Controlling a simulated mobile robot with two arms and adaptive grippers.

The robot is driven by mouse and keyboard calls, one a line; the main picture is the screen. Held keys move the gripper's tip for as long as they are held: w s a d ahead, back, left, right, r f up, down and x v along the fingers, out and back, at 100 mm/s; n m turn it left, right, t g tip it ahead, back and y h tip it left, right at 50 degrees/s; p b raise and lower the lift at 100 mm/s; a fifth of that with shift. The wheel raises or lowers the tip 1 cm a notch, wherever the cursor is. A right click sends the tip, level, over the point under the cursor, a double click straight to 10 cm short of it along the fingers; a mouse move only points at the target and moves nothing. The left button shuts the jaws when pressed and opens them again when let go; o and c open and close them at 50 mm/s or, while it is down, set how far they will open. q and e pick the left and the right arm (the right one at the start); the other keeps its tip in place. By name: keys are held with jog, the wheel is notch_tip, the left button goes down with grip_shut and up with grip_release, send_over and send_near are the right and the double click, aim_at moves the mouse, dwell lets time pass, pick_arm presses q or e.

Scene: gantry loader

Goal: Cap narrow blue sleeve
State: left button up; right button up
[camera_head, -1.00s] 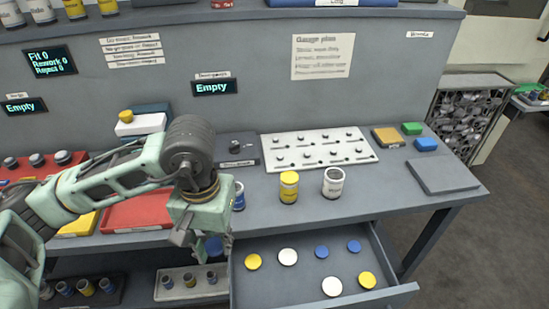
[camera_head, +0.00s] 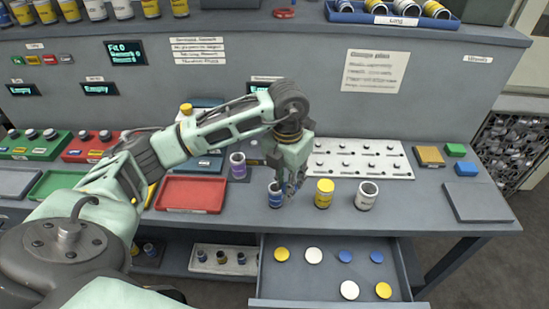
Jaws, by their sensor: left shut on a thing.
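My left gripper (camera_head: 289,188) points down at the bench top, close beside the top of a small blue sleeve (camera_head: 276,197). It is shut on a blue cap, which its fingers now mostly hide. I cannot tell whether the cap touches the sleeve. A yellow sleeve (camera_head: 324,196) and a white sleeve (camera_head: 367,197) stand upright to the right. The open drawer (camera_head: 335,304) below holds loose caps, including two blue caps (camera_head: 345,256), yellow caps (camera_head: 282,254) and white caps (camera_head: 314,256). My right gripper is not in view.
A purple-banded sleeve (camera_head: 238,166) stands left of the gripper, and a red tray (camera_head: 191,194) lies further left. Behind is a white pegged board (camera_head: 360,171). A grey plate (camera_head: 482,203) lies at the right. The open drawer juts out in front of the bench.

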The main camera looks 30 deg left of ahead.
aim_at(274, 183)
pick_arm(q)
jog(key=a+n+p, duration=0.1)
jog(key=n, duration=0.2)
jog(key=w+a+n, duration=0.1)
jog(key=a+n, duration=0.1)
jog(key=n, duration=0.2)
jog(key=w+a+n+p, duration=0.1)
jog(key=n, duration=0.3)
jog(key=shift+a+r+p, duration=0.15)
jog(key=shift+r+p, duration=0.1)
jog(key=shift+p, duration=0.1)
jog(key=n, duration=0.1)
jog(key=a+n, duration=0.1)
jog(key=n, duration=0.2)
jog(key=shift+w+a+f, duration=0.3)
notch_tip(274, 183, down, 6)
jog(key=b, duration=0.4)
jog(key=shift+f, duration=0.15)
jog(key=shift+s, duration=0.1)
jog(key=o, duration=0.7)
jog(key=shift+o, duration=1)
jog(key=shift+f, duration=0.1)
